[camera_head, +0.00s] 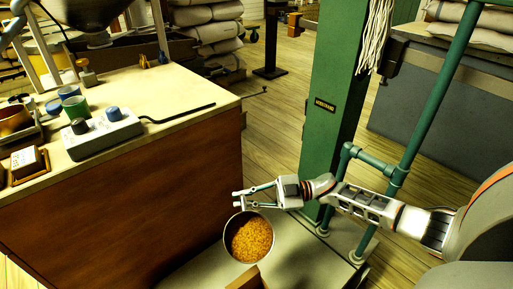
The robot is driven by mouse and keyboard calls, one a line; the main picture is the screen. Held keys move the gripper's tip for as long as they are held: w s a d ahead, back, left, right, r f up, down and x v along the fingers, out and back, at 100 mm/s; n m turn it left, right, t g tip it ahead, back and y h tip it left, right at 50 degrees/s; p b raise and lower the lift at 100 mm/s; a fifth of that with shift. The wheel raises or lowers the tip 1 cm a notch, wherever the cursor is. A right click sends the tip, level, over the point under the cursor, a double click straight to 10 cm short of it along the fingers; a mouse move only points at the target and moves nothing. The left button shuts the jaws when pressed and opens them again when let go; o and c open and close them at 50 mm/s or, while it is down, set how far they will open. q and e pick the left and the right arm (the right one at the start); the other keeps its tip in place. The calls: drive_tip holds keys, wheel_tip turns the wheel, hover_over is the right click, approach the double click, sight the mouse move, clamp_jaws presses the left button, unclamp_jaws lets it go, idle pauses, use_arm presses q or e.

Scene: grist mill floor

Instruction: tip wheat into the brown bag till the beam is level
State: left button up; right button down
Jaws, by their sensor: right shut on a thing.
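My right gripper (240,200) comes in from the right and is shut on the rim of a round metal pan (247,215). The pan holds golden wheat (252,241) and appears to be over a pale platform (305,262). I cannot tell how far above the platform it is. A green column (340,90) with a small dark plate stands behind the platform. My left gripper is not in view.
Stacked sacks (212,32) lie behind. Green pipes (425,95) rise near my right arm.

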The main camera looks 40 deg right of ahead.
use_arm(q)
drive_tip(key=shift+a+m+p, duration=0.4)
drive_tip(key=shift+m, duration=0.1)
use_arm(e)
drive_tip(key=shift+s+a+r+n, duration=0.15)
drive_tip(key=shift+r, duration=0.3)
drive_tip(key=shift+s+a+r+n, duration=0.1)
drive_tip(key=shift+r+n, duration=0.05)
drive_tip(key=shift+r, duration=0.25)
drive_tip(key=shift+s+r, duration=0.1)
drive_tip(key=shift+r, duration=0.05)
drive_tip(key=shift+a+r, duration=0.1)
drive_tip(key=shift+r, duration=0.1)
drive_tip(key=shift+s+a+f+n, duration=0.1)
drive_tip(key=shift+s+f+n, duration=0.15)
drive_tip(key=shift+f+n, duration=0.05)
drive_tip(key=shift+r, duration=0.2)
drive_tip(key=shift+s+f, duration=0.1)
drive_tip(key=shift+f, duration=0.05)
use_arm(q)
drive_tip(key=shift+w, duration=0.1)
use_arm(e)
drive_tip(key=shift+a+n, duration=0.1)
drive_tip(key=shift+n, duration=0.2)
